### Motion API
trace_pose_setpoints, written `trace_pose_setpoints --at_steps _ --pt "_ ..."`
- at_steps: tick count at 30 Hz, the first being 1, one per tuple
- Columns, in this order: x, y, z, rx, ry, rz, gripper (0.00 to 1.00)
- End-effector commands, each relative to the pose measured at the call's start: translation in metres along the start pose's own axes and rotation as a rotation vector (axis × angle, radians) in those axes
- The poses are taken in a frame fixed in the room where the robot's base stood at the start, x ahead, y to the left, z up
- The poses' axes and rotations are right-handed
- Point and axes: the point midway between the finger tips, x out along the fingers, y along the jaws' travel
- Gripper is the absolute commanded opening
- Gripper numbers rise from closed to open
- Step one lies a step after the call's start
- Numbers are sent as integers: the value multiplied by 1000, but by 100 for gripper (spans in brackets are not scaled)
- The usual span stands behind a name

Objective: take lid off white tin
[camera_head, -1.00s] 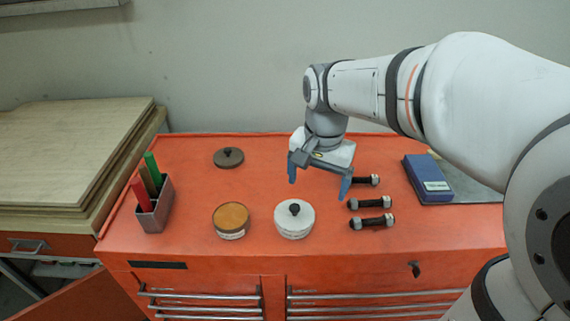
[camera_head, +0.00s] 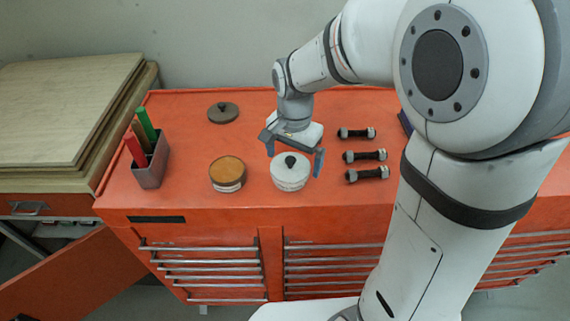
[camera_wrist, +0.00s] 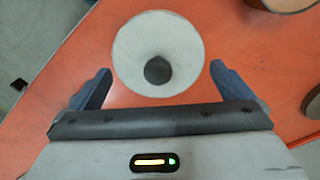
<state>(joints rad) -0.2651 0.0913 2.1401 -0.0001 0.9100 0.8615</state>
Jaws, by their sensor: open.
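The white tin (camera_head: 290,180) stands upright on the orange cabinet top, with its white lid (camera_head: 297,162) on it and a black knob (camera_head: 290,161) in the middle of the lid. In the wrist view the round white lid (camera_wrist: 140,45) and its dark knob (camera_wrist: 158,70) show between and slightly beyond the fingertips. My gripper (camera_head: 294,164) is open and empty, its blue-grey fingers pointing down at the tin. In the wrist view my gripper (camera_wrist: 160,72) has one finger on either side of the lid. I cannot tell how high the fingertips are.
An open tan-filled tin (camera_head: 228,172) stands left of the white tin, with a dark lid (camera_head: 223,112) behind it. A grey holder (camera_head: 151,170) with red and green sticks is farther left. Several bolts (camera_head: 366,156) lie to the right. The cabinet front is clear.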

Motion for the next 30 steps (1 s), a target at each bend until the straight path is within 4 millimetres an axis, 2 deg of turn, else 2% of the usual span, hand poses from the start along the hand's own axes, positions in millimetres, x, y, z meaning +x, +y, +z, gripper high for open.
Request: trace_pose_setpoints --at_steps 4,18,25,30 --pt "0 0 0 0 0 0 98" --pt "-1 1 0 1 0 0 62" --pt "-3 1 -1 2 1 -1 62" --pt "-25 0 -1 2 4 -4 62"
